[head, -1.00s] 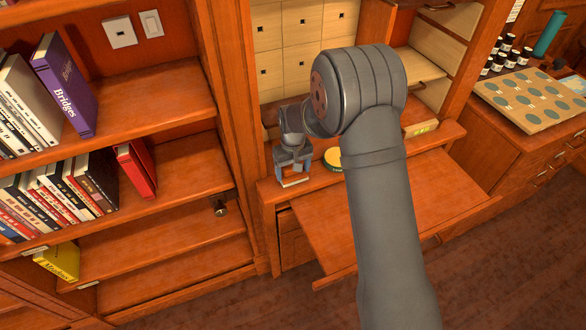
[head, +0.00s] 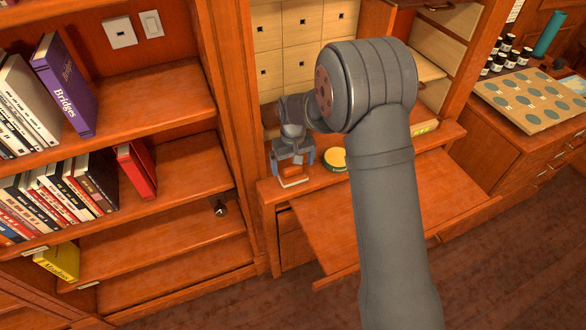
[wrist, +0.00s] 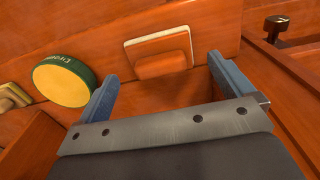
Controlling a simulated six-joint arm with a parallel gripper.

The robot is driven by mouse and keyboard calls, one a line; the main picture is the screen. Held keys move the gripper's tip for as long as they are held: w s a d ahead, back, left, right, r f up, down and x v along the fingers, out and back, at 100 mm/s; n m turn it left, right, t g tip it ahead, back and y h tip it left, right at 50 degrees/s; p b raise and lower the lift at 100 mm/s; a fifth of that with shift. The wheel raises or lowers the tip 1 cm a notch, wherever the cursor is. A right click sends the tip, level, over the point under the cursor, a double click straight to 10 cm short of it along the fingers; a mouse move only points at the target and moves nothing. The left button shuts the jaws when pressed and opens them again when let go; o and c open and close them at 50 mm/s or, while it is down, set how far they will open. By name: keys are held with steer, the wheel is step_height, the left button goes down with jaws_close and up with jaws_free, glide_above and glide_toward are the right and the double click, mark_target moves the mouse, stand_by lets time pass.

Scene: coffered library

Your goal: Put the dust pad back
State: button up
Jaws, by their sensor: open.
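A flat orange block with a pale edge, which looks like the dust pad (wrist: 158,44), lies on the wooden ledge. It also shows in the head view (head: 294,182), just below my gripper (head: 293,167). In the wrist view my gripper (wrist: 161,70) is open, with its two blue fingers apart and the pad ahead between their tips. I cannot tell whether either finger touches the pad.
A round green tin with a yellow lid (wrist: 64,82) stands close beside the gripper, also in the head view (head: 335,159). A dark knob (wrist: 276,27) is at the right. The pull-out board (head: 400,215) is clear. Bookshelves (head: 150,210) stand at the left.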

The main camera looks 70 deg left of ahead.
mark_target(293, 168)
step_height(293, 168, up, 9)
stand_by(0.3)
steer(key=shift+f, duration=4.2)
